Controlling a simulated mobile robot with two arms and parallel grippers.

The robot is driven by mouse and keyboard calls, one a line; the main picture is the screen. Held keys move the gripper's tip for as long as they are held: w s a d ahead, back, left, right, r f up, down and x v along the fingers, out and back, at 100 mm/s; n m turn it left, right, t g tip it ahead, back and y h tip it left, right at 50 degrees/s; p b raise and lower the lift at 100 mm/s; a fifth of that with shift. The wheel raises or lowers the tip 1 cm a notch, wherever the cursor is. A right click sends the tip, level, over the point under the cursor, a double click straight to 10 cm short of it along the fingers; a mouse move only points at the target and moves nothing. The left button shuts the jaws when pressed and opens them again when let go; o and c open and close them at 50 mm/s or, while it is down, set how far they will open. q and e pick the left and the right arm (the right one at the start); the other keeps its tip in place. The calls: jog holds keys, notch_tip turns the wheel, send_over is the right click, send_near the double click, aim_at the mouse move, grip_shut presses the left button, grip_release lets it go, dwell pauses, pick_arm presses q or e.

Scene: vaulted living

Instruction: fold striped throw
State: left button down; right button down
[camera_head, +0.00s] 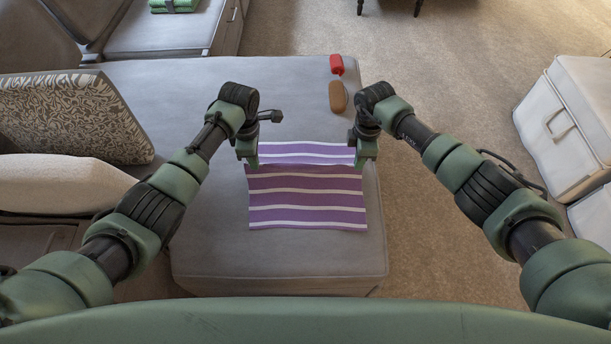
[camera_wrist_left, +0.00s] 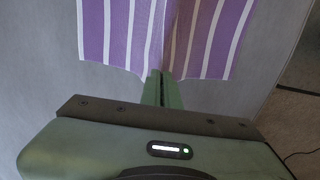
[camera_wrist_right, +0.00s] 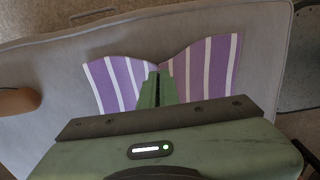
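The striped throw (camera_head: 306,197), purple with white stripes, lies on the grey cushioned seat (camera_head: 215,250). Its near part looks darker, and a lighter strip shows beyond a crosswise line between my grippers. My left gripper (camera_head: 250,160) is at its left edge and my right gripper (camera_head: 363,158) at its right edge, both toward the far side. In the left wrist view my shut fingers (camera_wrist_left: 162,78) pinch the cloth (camera_wrist_left: 125,30), which spreads to both sides. In the right wrist view the cloth (camera_wrist_right: 205,75) gathers in two lobes at my shut fingertips (camera_wrist_right: 157,75).
A red object (camera_head: 336,65) and a brown rounded object (camera_head: 338,97) lie on the seat beyond the throw. A patterned pillow (camera_head: 70,115) and a pale pillow (camera_head: 60,184) are at the left. A white case-like piece (camera_head: 570,120) stands at the right. The seat nearer me is bare.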

notch_tip(320, 180, up, 15)
jog(key=p, duration=1.4)
jog(key=shift+a+r, duration=0.2)
jog(key=shift+w+f, duration=0.15)
